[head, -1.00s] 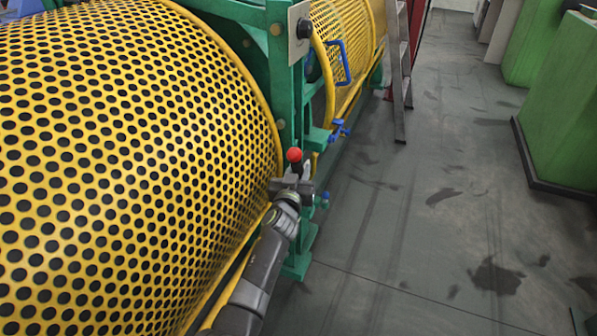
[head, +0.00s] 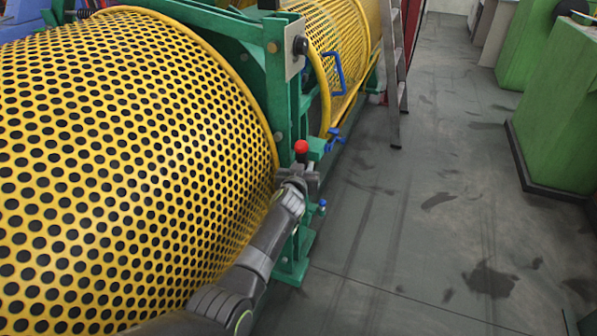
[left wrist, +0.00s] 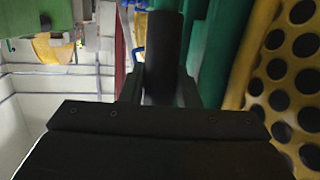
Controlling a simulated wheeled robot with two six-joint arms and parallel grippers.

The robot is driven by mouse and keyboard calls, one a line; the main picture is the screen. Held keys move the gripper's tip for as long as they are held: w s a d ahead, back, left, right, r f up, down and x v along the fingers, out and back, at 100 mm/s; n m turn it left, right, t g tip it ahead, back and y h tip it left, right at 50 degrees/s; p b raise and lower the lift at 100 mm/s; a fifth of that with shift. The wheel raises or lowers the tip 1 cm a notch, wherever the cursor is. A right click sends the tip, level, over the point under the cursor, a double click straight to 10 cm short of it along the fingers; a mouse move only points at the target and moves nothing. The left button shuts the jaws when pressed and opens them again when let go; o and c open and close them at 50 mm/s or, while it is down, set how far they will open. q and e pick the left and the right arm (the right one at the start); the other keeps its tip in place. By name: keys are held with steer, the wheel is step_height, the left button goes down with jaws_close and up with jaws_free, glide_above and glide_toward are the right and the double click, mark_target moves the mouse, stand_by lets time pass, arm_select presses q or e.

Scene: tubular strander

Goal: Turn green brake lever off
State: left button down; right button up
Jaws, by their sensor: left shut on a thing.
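A lever with a red ball knob (head: 301,146) stands at the front of the green machine frame (head: 283,85) in the head view. My left gripper (head: 300,176) is shut on this lever just below the knob. In the left wrist view a thick dark bar (left wrist: 163,45) stands upright between the fingers of my left gripper (left wrist: 160,90). The red knob cannot be made out in that view. The lever's lower end is hidden behind my gripper and wrist. My right gripper is not in view.
A yellow perforated guard (head: 130,160) fills the left, close beside my left arm. Blue clamps (head: 335,138) and a blue handle (head: 333,72) lie beyond the lever. A ladder (head: 394,70) stands further back. The grey floor (head: 440,230) to the right is clear; green cabinets (head: 555,120) border it.

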arm_select(q)
steer(key=shift+w+d+r+g+b, duration=0.1)
steer(key=shift+w+d+g+b, duration=0.2)
steer(key=shift+w, duration=0.45)
steer(key=shift+w+d+r+g+b, duration=0.1)
steer(key=shift+w+d+g+b, duration=0.2)
steer(key=shift+w, duration=0.5)
steer(key=shift+w+d+g+b, duration=0.2)
steer(key=shift+w+g, duration=0.2)
steer(key=shift+w, duration=0.35)
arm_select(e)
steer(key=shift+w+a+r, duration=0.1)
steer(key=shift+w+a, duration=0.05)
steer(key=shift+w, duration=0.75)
arm_select(q)
steer(key=c, duration=1.1)
jaws_free()
steer(key=shift+s+f, duration=0.1)
steer(key=shift+s, duration=0.05)
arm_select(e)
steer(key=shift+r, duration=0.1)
